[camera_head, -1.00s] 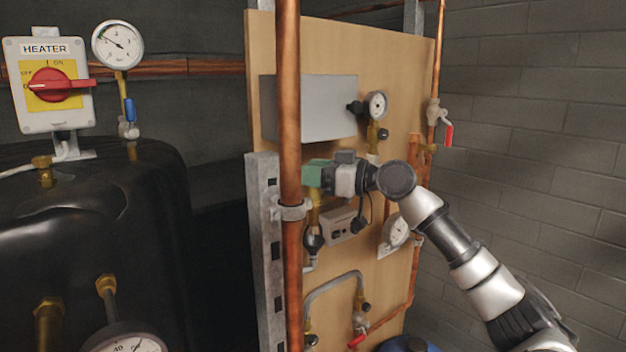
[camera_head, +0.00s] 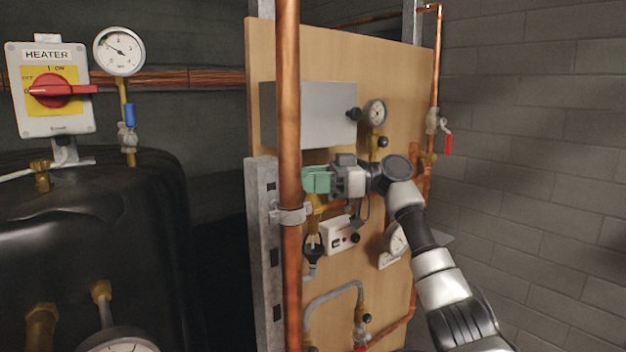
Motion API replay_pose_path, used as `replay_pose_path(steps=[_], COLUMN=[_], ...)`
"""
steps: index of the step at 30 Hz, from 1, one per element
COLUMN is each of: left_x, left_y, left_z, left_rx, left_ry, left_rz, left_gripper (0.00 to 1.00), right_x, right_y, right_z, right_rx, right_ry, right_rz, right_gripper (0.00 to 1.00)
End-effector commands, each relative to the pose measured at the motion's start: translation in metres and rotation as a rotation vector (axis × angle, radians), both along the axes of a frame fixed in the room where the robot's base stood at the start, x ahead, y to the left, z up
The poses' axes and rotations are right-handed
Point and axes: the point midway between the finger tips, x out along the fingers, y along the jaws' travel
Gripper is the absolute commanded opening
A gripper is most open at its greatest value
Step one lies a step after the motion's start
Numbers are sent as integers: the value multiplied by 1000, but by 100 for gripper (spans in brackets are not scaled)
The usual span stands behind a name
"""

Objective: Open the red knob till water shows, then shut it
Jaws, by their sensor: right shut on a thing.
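My right gripper (camera_head: 317,180), with green fingers, is in front of the wooden board, just above a brass fitting (camera_head: 314,215) and beside the thick copper pipe. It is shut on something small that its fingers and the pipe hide. No red knob shows plainly at the fingers. A red rotary switch (camera_head: 62,90) sits on the heater box at the left, far from my gripper. No water shows. My left gripper is out of view.
The vertical copper pipe (camera_head: 289,120) stands close in front of my fingers. The board (camera_head: 340,55) carries a grey box (camera_head: 328,115), gauges and a white controller (camera_head: 340,236). A red-handled valve (camera_head: 448,143) is at right. A black tank (camera_head: 90,240) fills the lower left.

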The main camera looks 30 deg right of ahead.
Motion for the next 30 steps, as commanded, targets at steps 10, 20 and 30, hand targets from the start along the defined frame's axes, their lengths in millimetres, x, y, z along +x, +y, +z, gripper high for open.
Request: replay_pose_path(steps=[10,20,30], left_x=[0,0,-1], left_y=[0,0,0], left_z=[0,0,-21], left_rx=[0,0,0], left_ry=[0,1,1], left_rz=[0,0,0], left_gripper=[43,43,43], right_x=[0,0,-14], right_y=[0,0,-28], right_z=[0,0,-4], right_rx=[-1,-1,0], right_ry=[0,0,-1], right_rz=[-1,-1,-4], right_gripper=[43,67,67])
